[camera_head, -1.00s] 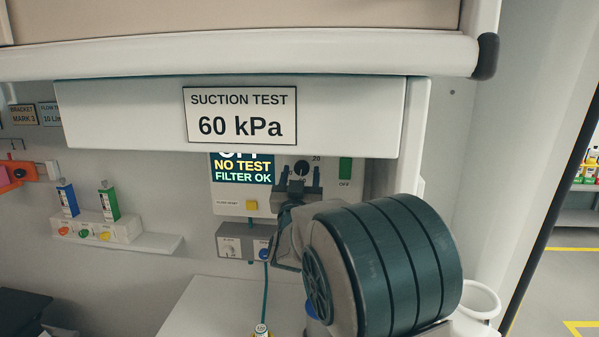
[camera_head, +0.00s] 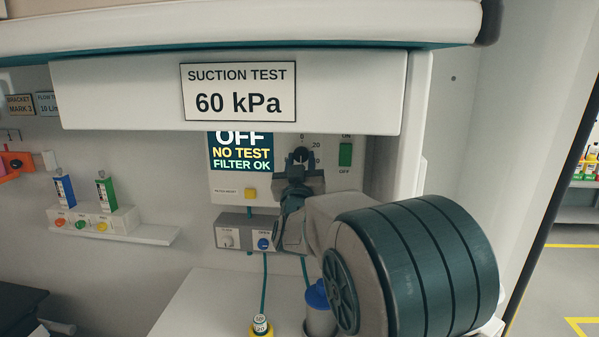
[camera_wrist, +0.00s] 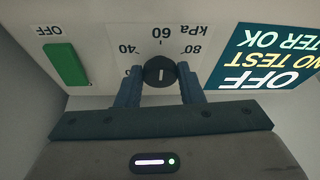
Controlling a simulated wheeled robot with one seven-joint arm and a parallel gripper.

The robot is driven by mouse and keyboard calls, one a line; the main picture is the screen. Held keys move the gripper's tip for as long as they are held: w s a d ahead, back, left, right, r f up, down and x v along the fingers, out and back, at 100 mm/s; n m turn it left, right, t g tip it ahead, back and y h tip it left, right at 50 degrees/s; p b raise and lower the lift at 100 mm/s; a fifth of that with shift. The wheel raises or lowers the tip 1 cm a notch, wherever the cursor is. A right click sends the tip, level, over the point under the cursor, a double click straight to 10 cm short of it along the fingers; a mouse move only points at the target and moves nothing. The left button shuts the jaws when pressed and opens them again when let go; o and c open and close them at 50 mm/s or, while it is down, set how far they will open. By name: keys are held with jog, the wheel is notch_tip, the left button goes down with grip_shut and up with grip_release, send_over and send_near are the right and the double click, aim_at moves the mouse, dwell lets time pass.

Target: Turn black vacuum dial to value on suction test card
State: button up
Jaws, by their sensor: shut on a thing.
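The black vacuum dial (camera_head: 301,155) is on the white suction panel; it also shows in the wrist view (camera_wrist: 160,72), where the picture is upside down. Its short white mark lies in line with the 60 label (camera_wrist: 162,32); which end points is unclear. My gripper (camera_head: 297,162) has its fingers on either side of the dial and is shut on it, as the wrist view (camera_wrist: 160,80) shows. The suction test card (camera_head: 238,92) reads 60 kPa. The display (camera_head: 241,152) reads OFF, NO TEST, FILTER OK; the wrist view shows it too (camera_wrist: 270,62).
A green on/off switch (camera_head: 345,155) and a yellow button (camera_head: 251,193) flank the dial. Below are a grey box with a blue knob (camera_head: 264,244) and a blue-capped bottle (camera_head: 318,312). The overhanging card panel (camera_head: 340,95) is close above the dial.

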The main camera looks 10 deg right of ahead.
dwell(0.4)
jog(key=o, duration=1)
jog(key=shift+s+f, duration=0.1)
jog(key=b+v, duration=0.4)
jog(key=v, duration=0.9)
jog(key=shift+s, duration=0.2)
jog(key=shift+a+f+n, duration=0.1)
jog(key=shift+f+n, duration=0.1)
jog(key=shift+n, duration=0.1)
